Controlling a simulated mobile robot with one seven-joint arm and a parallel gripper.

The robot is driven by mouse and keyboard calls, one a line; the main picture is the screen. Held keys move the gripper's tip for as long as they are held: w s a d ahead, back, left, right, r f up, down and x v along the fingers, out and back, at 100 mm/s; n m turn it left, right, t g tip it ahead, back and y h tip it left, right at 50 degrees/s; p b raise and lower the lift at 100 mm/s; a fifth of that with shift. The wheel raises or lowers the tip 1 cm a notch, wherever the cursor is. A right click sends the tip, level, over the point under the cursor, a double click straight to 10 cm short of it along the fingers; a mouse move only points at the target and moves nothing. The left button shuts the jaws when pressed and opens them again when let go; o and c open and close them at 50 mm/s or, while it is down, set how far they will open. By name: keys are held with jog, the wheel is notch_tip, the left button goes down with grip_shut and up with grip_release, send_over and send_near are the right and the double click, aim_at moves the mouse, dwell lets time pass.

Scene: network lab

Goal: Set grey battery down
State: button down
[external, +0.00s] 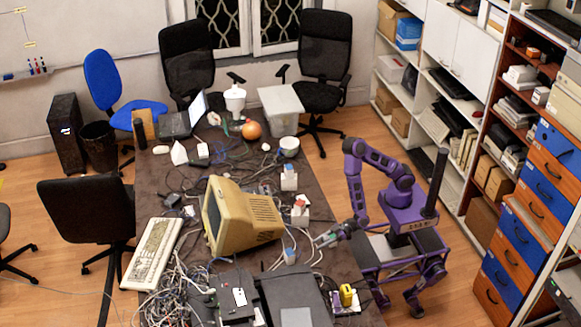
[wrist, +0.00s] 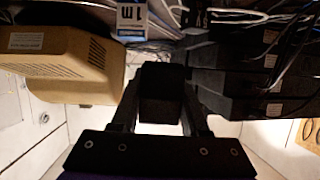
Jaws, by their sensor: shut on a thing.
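My gripper (external: 322,240) is above the right edge of the dark table (external: 160,190) in the external view, beside the beige monitor. In the wrist view my gripper (wrist: 160,95) is shut on a dark block, the grey battery (wrist: 162,90), which sits between the two fingers. The battery looks almost black in the shade there. In the external view it is too small to make out. I cannot tell whether its lower end touches anything.
The beige monitor (external: 240,217) stands left of my gripper and also shows in the wrist view (wrist: 65,65). Dark equipment (external: 290,290) and a yellow object (external: 346,295) lie toward the front. Cables and small boxes (external: 300,213) crowd the table. A white bowl (external: 289,145) stands farther back.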

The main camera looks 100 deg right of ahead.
jog(key=n, duration=0.1)
send_over(339, 274)
jog(key=f, duration=0.2)
jog(key=shift+r+y, duration=0.1)
jog(key=shift+y, duration=0.3)
jog(key=shift+f+b, duration=0.8)
jog(key=shift+f, duration=4)
jog(key=shift+f, duration=0.1)
jog(key=shift+f, duration=0.15)
jog(key=shift+c, duration=2)
grip_release()
jog(key=shift+g, duration=0.3)
